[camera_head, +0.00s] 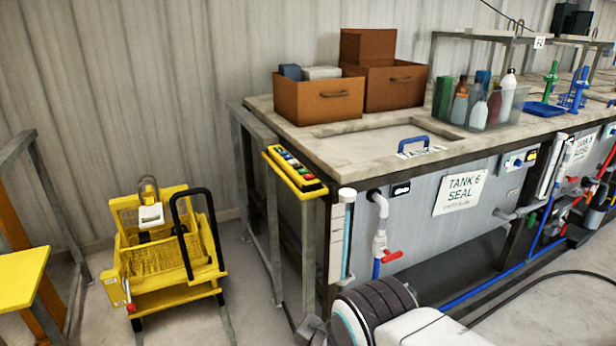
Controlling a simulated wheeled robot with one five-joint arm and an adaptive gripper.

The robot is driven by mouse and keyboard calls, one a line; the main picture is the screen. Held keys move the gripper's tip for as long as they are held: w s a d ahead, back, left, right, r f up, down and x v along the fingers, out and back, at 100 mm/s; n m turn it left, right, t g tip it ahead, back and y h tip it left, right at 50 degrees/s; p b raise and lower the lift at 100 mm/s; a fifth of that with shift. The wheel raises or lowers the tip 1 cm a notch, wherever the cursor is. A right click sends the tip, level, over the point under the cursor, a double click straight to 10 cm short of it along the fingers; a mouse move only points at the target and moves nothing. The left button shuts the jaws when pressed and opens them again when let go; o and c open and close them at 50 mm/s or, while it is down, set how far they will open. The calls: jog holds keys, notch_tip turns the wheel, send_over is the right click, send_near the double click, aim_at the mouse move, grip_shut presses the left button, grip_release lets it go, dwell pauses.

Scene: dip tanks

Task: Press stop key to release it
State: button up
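A yellow control box (312,191) with a row of coloured keys (294,168) is mounted at the left end of the Tank 6 bench. Red, green, blue and dark keys show on its top. They are too small to tell which is the stop key or whether it is pressed in. My arm enters at the bottom middle, with a dark ribbed joint and a white link.
A yellow mop-bucket cart (165,290) stands on the floor left of the bench. A clear vertical tube (341,240) and a pipe with a red-handled valve (391,256) are at the bench front. Brown boxes (320,101) and a bottle bin stand on top.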

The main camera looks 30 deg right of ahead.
grip_shut()
dwell(1.3)
